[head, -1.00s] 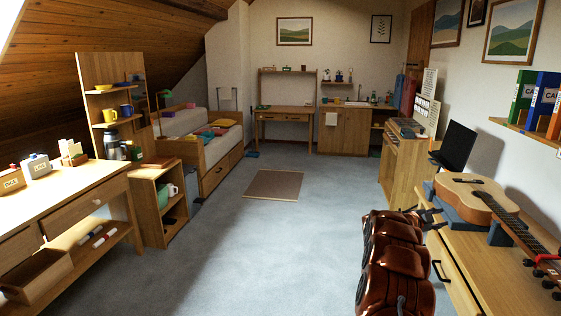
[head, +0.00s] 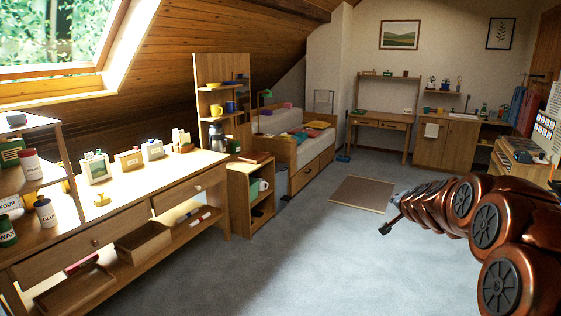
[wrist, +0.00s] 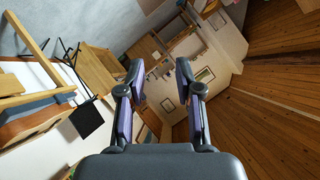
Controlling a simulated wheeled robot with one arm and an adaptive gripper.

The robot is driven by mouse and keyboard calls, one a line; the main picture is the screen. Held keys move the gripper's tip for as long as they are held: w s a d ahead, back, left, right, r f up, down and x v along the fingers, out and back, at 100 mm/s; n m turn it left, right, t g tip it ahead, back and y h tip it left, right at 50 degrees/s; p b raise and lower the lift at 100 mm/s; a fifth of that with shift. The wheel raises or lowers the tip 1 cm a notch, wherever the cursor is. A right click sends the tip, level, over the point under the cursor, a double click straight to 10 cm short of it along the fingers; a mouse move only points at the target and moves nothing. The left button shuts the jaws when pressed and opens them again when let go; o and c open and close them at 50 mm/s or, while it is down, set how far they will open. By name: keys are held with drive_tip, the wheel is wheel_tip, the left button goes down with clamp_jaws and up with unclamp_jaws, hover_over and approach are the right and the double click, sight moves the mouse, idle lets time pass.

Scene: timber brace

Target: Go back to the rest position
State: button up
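My gripper (wrist: 159,82) is open and empty in the wrist view, its two fingers spread apart with the room showing between them. In the head view my copper-coloured arm reaches in from the right, over the grey floor. The gripper end (head: 388,228) is small there, pointing left and held clear of the furniture. No object is seen in it.
A long wooden workbench (head: 130,217) with bottles and boxes runs along the left. A low shelf unit (head: 238,203) and a daybed (head: 302,182) stand beyond it. A brown mat (head: 363,195) lies on the open floor (head: 290,255). A desk (head: 380,121) is at the back.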

drive_tip(key=s+a+f+n+g+y+p, duration=0.2)
drive_tip(key=s+a+n+g+y, duration=0.4)
drive_tip(key=s+a, duration=1.45)
drive_tip(key=s+f+n+g+h, duration=0.1)
drive_tip(key=s+g, duration=0.1)
drive_tip(key=s, duration=0.9)
drive_tip(key=s+d+f+n+g+h+p, duration=0.1)
drive_tip(key=s+n+g, duration=0.1)
drive_tip(key=s, duration=1)
drive_tip(key=s+d+f+n+g+h, duration=0.1)
drive_tip(key=s+g, duration=0.3)
drive_tip(key=s, duration=0.7)
drive_tip(key=shift+s+d+f+n+h+p, duration=0.2)
drive_tip(key=shift+f+n+h+p, duration=0.1)
drive_tip(key=shift+n+p, duration=0.1)
